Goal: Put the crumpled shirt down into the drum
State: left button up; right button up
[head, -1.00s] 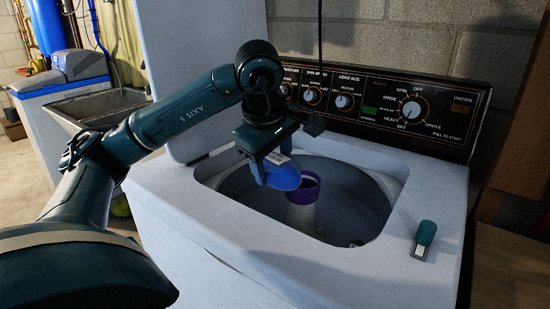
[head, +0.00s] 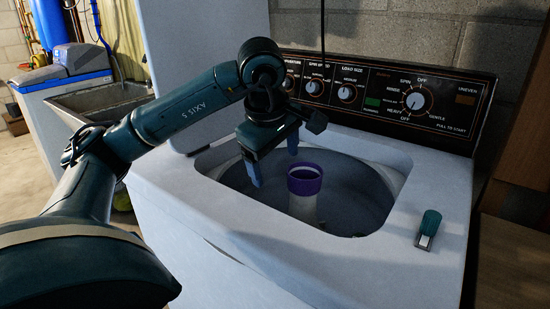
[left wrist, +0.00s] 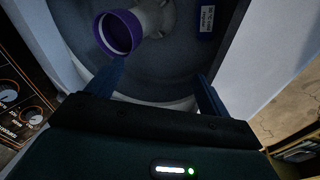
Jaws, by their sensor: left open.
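My left gripper (head: 273,168) is open above the washer's opening, its two blue fingers apart with nothing between them. The left wrist view also shows the open fingers (left wrist: 162,70) over the drum. The drum (head: 345,195) is a grey tub with a pale central agitator (head: 302,208) topped by a purple ring (head: 304,180); the ring also shows in the left wrist view (left wrist: 118,32). A small blue piece with a white printed label (left wrist: 207,20) is down in the drum in that view; I cannot tell its full shape. The head view does not show it. My right gripper is not in view.
The washer's lid (head: 200,75) stands open at the left. The control panel (head: 400,100) rises behind the opening. A small teal and white item (head: 428,230) lies on the right of the washer top. A sink (head: 100,100) stands at the back left.

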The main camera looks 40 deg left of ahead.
pick_arm(q)
jog(key=p+v, duration=0.7)
jog(key=v, duration=0.6)
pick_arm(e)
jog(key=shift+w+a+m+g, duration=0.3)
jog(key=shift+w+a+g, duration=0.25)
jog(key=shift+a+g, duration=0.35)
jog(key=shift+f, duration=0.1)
pick_arm(q)
jog(key=shift+r, duration=0.15)
